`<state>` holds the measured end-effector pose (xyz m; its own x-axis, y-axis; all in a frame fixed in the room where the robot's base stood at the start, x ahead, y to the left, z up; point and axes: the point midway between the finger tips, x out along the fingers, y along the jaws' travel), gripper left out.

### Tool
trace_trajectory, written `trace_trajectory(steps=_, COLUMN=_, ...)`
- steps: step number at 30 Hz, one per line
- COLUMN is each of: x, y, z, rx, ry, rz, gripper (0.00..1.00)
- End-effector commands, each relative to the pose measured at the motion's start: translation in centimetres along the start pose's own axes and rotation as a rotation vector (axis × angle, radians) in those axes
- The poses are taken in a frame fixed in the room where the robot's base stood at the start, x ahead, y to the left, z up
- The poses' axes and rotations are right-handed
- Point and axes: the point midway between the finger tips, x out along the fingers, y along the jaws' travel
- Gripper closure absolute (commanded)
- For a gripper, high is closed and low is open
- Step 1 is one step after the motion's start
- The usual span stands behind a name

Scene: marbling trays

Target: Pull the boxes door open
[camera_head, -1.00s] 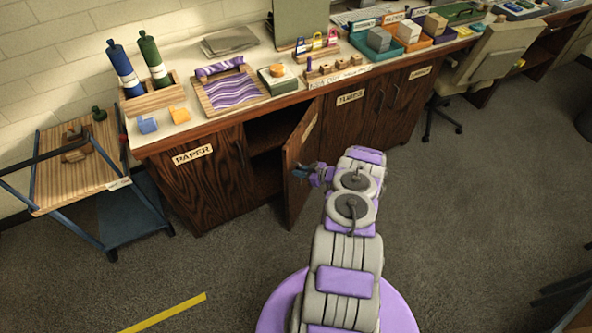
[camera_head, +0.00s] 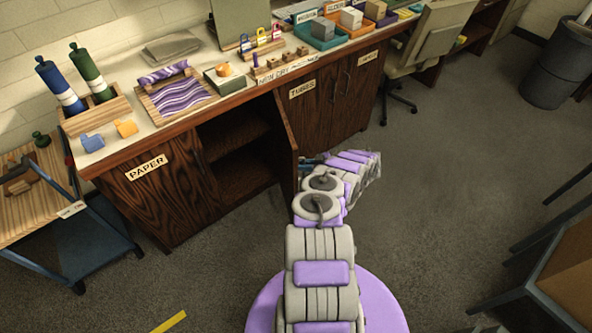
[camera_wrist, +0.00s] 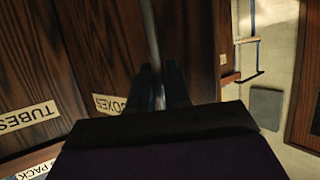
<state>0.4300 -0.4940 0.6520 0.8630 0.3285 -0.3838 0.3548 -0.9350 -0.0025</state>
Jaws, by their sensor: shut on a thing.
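The boxes door (camera_head: 287,140) is dark wood and stands swung out from the counter front, seen nearly edge-on in the head view. In the wrist view its brown face carries a BOXES label (camera_wrist: 108,103), partly covered by my gripper. My gripper (camera_wrist: 160,85) is shut on the door's thin upright metal handle (camera_wrist: 151,35). In the head view my gripper (camera_head: 311,163) is small at the door's right side, and the handle itself is hidden there. The open compartment (camera_head: 237,155) behind the door shows a shelf and a dark interior.
The shut paper door (camera_head: 160,195) is left of the opening, and the tubes door (camera_head: 312,105) is right of it. A wheeled cart (camera_head: 105,240) stands at far left. A chair (camera_head: 430,45) and a dark table (camera_head: 570,265) are right. Carpet between is clear.

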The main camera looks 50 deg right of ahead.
Motion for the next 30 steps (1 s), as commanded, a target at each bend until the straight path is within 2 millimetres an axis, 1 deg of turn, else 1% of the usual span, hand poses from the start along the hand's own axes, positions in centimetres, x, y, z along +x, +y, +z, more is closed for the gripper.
trace_trajectory(steps=1, x=-0.10, y=0.59, z=-0.18, rx=-0.008, ry=0.004, rz=0.006, gripper=1.00)
trace_trajectory(steps=5, x=-0.51, y=1.03, z=-0.11, rx=-0.009, ry=0.004, rz=0.006, gripper=1.00)
trace_trajectory(steps=19, x=-0.59, y=1.16, z=-0.26, rx=-0.009, ry=0.006, rz=0.003, gripper=1.00)
trace_trajectory(steps=20, x=-0.58, y=1.16, z=-0.27, rx=-0.009, ry=0.006, rz=0.003, gripper=0.81)
trace_trajectory(steps=21, x=-0.58, y=1.15, z=-0.27, rx=-0.009, ry=0.006, rz=0.003, gripper=0.77)
trace_trajectory(steps=30, x=-0.63, y=0.90, z=-0.07, rx=-0.007, ry=0.003, rz=0.002, gripper=0.77)
